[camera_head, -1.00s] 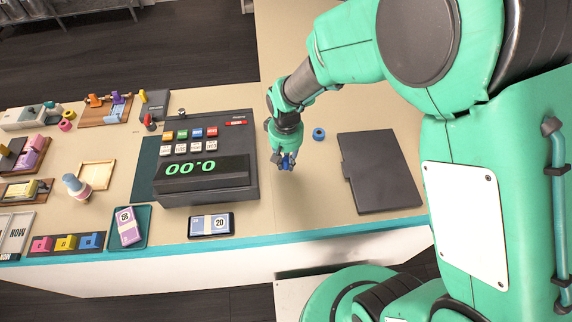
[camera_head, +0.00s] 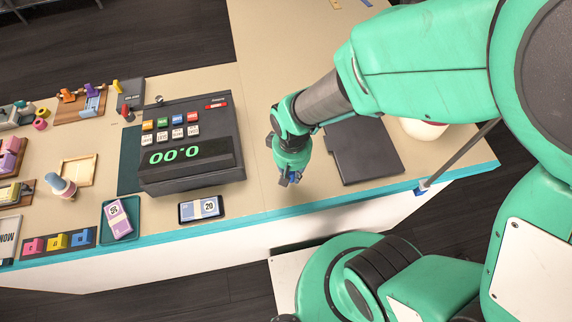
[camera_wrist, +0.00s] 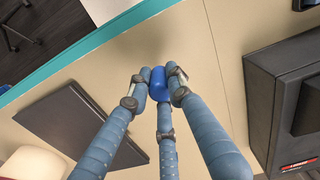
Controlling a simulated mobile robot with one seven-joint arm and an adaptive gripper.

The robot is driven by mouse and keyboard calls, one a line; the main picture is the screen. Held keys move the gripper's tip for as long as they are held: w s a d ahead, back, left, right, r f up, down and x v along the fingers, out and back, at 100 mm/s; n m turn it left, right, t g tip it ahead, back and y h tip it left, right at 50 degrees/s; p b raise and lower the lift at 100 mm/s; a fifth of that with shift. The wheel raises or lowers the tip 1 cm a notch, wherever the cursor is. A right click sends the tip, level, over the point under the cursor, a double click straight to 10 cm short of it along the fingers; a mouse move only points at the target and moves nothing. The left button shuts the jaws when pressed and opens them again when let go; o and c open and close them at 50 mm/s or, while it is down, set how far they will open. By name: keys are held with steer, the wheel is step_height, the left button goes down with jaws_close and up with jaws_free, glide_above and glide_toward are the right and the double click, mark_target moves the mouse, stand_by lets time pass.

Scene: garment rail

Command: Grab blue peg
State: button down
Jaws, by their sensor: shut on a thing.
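The blue peg (camera_wrist: 158,84) is a small smooth blue piece in the wrist view, enclosed by my gripper's three segmented fingers. My gripper (camera_wrist: 158,88) is shut on it, with fingertips on both sides and one finger below it in the picture. In the head view my gripper (camera_head: 289,179) points down over the beige counter, between the cash register and the dark flat folder. The peg is too small there to tell from the bluish fingers. I cannot tell how high the peg is above the counter.
The cash register (camera_head: 190,145) stands left of my gripper. The dark folder (camera_head: 368,152) lies to its right. A phone-like device (camera_head: 201,208) and a teal tray (camera_head: 108,237) lie near the counter's front edge (camera_head: 265,218). Bare counter lies around my gripper.

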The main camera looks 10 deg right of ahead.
steer(key=shift+s+d, duration=0.1)
steer(key=shift+s, duration=0.2)
stand_by(0.5)
